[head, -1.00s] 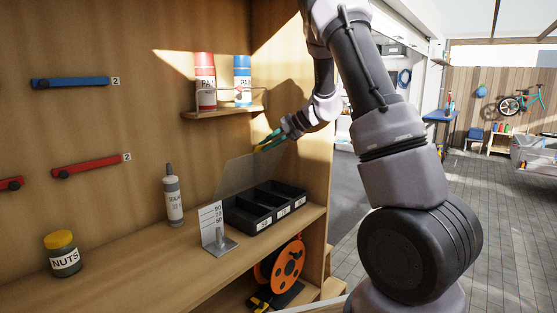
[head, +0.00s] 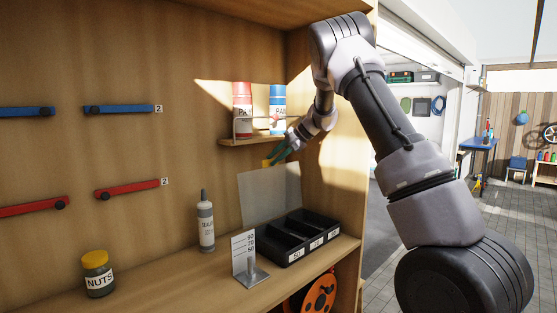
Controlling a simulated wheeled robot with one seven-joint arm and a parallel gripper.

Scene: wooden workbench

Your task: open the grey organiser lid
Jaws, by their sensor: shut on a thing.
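The grey organiser (head: 275,260) is a dark tray with several labelled compartments on the workbench, near its right end. Its translucent grey lid (head: 268,195) stands raised, roughly upright, behind the compartments. My gripper (head: 271,160) is above the organiser, just below the small shelf, at the lid's top edge. It is shut on the lid's edge, though the contact is small in the picture. The compartments look empty.
A small shelf (head: 240,141) with a red can (head: 242,98) and a blue can (head: 277,97) is close above my gripper. A sealant bottle (head: 206,224) and an upright scale card (head: 243,252) stand beside the organiser. A nuts jar (head: 97,277) stands farther left.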

